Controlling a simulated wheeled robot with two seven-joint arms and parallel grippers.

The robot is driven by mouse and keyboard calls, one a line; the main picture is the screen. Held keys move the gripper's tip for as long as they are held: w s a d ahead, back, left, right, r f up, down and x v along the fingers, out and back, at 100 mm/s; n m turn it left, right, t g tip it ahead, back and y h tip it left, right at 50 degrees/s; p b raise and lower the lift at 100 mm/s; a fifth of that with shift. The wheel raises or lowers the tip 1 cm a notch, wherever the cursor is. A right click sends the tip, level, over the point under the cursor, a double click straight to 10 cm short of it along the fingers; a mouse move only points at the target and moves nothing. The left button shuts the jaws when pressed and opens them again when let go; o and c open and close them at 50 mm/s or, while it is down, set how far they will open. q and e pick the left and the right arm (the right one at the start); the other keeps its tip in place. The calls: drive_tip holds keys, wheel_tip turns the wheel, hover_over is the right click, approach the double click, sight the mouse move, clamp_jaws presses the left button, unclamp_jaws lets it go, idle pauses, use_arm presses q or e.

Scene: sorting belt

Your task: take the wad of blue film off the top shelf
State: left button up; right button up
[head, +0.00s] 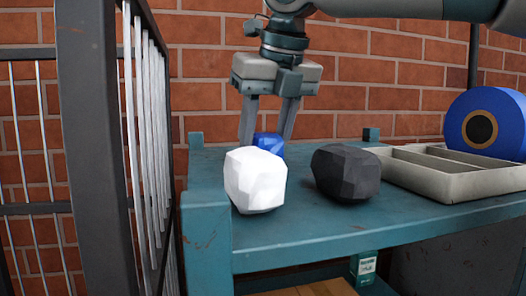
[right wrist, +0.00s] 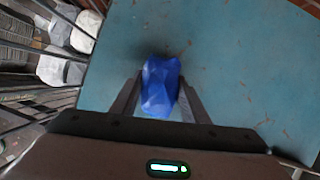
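The wad of blue film (head: 268,144) sits on the teal top shelf (head: 300,232), partly hidden behind a white faceted lump (head: 255,180). My right gripper (head: 266,140) points down from above, with one finger on each side of the wad. In the right wrist view the wad (right wrist: 160,86) lies between the two fingers (right wrist: 160,84). The fingers are spread and look open. Any gap to the wad is very small, and contact cannot be made out. My left gripper is not in view.
A black faceted lump (head: 346,172) stands right of the white one. A grey divided tray (head: 450,180) and a blue roll (head: 487,124) are further right. A barred cage (head: 95,150) stands left of the shelf. In the right wrist view, pale lumps (right wrist: 62,66) lie beyond the shelf edge.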

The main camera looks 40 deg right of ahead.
sight(261, 133)
drive_tip(key=shift+r, duration=0.1)
idle(0.3)
drive_tip(key=shift+r+b, duration=0.65)
drive_tip(key=shift+r, duration=0.15)
wheel_tip(261, 133, up, 2)
drive_tip(key=shift+s+r+b, duration=0.1)
drive_tip(key=shift+b, duration=0.35)
drive_tip(key=s+a+r+b, duration=0.2)
drive_tip(key=s+r, duration=0.5)
drive_tip(key=s, duration=0.4)
drive_tip(key=shift+s+b, duration=0.2)
drive_tip(key=shift+b, duration=0.35)
